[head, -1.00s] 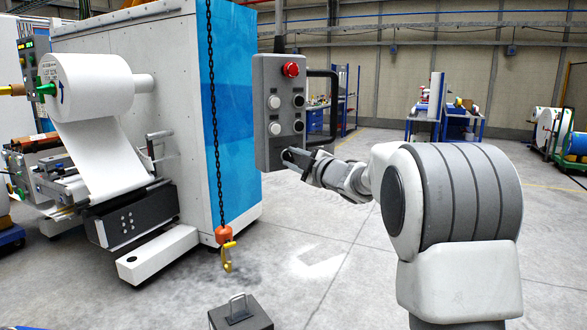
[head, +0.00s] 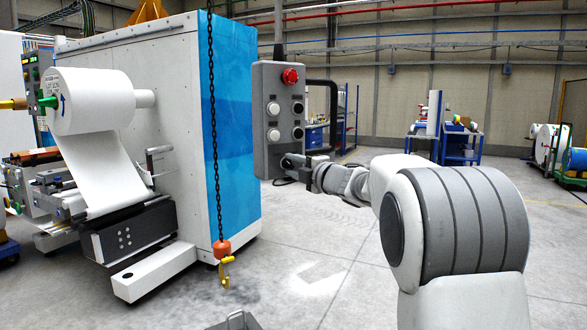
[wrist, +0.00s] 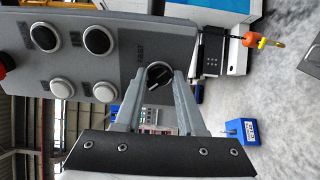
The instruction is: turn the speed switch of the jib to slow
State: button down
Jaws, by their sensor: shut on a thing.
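The jib's grey control pendant (head: 262,150) hangs in the middle of the head view. The speed switch (wrist: 158,73), a round black knob with a pale line across it, is at the pendant's lower end. In the wrist view a "FAST" label is printed beside it. The line lies diagonally; I cannot tell which setting it marks. My gripper (wrist: 158,82) has one finger on each side of the knob and is shut on it. In the head view my gripper (head: 290,163) is at the pendant's lower right, and the switch is mostly hidden there.
The pendant also carries a red stop button (head: 289,76), white and black push buttons, and a black handle on its right. A dark chain (head: 211,130) with an orange and yellow hook (head: 223,258) hangs left of it. A large machine (head: 150,110) stands behind.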

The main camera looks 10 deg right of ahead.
jog(key=c, duration=0.5)
grip_release()
jog(key=shift+s+d+r, duration=0.1)
jog(key=shift+s+d, duration=0.1)
jog(key=shift+s, duration=0.25)
jog(key=p+v, duration=0.1)
jog(key=v, duration=1.5)
jog(key=shift+s+d+p, duration=0.1)
jog(key=shift+s+p, duration=0.15)
jog(key=shift+p, duration=0.1)
